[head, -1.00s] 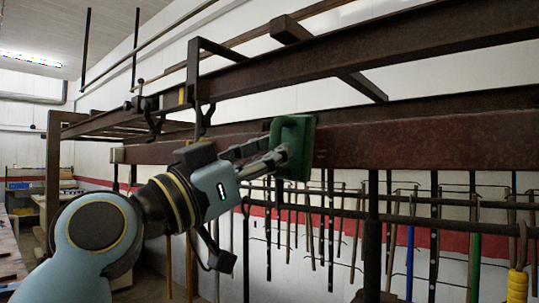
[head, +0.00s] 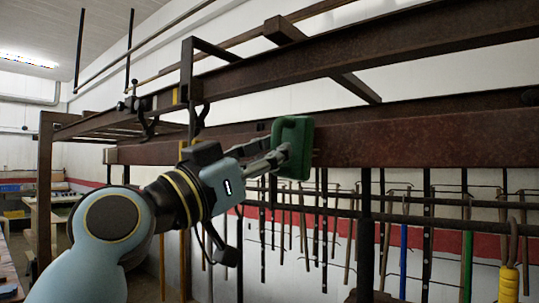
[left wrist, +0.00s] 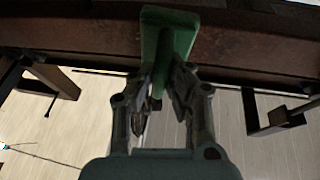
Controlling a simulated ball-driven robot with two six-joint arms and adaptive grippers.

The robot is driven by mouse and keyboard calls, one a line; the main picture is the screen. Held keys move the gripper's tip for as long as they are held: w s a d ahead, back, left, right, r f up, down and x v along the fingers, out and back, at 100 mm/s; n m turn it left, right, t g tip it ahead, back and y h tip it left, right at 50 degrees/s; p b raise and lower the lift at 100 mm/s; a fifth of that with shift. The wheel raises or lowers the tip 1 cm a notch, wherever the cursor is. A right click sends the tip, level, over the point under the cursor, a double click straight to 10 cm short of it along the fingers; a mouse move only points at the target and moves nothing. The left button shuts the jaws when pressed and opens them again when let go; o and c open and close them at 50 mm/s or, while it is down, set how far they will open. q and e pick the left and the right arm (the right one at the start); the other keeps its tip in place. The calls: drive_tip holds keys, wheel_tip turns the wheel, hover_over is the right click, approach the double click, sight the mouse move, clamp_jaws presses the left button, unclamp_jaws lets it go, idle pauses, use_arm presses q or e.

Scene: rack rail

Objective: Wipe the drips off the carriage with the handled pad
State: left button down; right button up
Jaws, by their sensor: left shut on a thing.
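The green handled pad (head: 299,140) is held upright at the long rusty-brown beam (head: 420,142), which I take for the carriage. It looks close against the beam's front face, but I cannot tell whether it touches. My left gripper (head: 281,156) is shut on the pad's handle. In the left wrist view, the fingers (left wrist: 164,82) close around the green handle, and the pad (left wrist: 181,18) stands in front of the brown beam (left wrist: 240,45). I cannot make out any drips. The pad hides part of the beam. My right gripper is not in view.
A second dark beam (head: 400,45) runs above, with a crossbar (head: 320,60) and a black bracket (head: 188,75) near my arm. Below hang several tools, including a blue-handled one (head: 404,260) and a yellow one (head: 509,280).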

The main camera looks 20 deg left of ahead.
use_arm(q)
drive_tip(key=shift+s+d+b, duration=0.25)
drive_tip(key=shift+d, duration=0.35)
drive_tip(key=shift+s+d+b, duration=0.25)
drive_tip(key=shift+d+b, duration=0.05)
drive_tip(key=shift+d, duration=0.3)
drive_tip(key=shift+s+d+b, duration=0.25)
drive_tip(key=shift+d, duration=0.35)
drive_tip(key=shift+w+f, duration=0.1)
drive_tip(key=shift+w+a+r, duration=0.15)
drive_tip(key=shift+w+a, duration=0.05)
drive_tip(key=shift+a, duration=0.3)
drive_tip(key=shift+w+a+r, duration=0.15)
drive_tip(key=shift+w+a, duration=0.05)
drive_tip(key=shift+a, duration=0.3)
drive_tip(key=shift+w+a+f, duration=0.1)
drive_tip(key=shift+w+a, duration=0.25)
drive_tip(key=shift+a, duration=0.4)
drive_tip(key=shift+s, duration=0.1)
drive_tip(key=shift+s+a, duration=0.35)
drive_tip(key=shift+s, duration=0.55)
drive_tip(key=shift+s+a, duration=0.3)
drive_tip(key=shift+s, duration=0.55)
drive_tip(key=shift+s+a, duration=0.35)
drive_tip(key=shift+s, duration=0.55)
drive_tip(key=shift+p, duration=0.3)
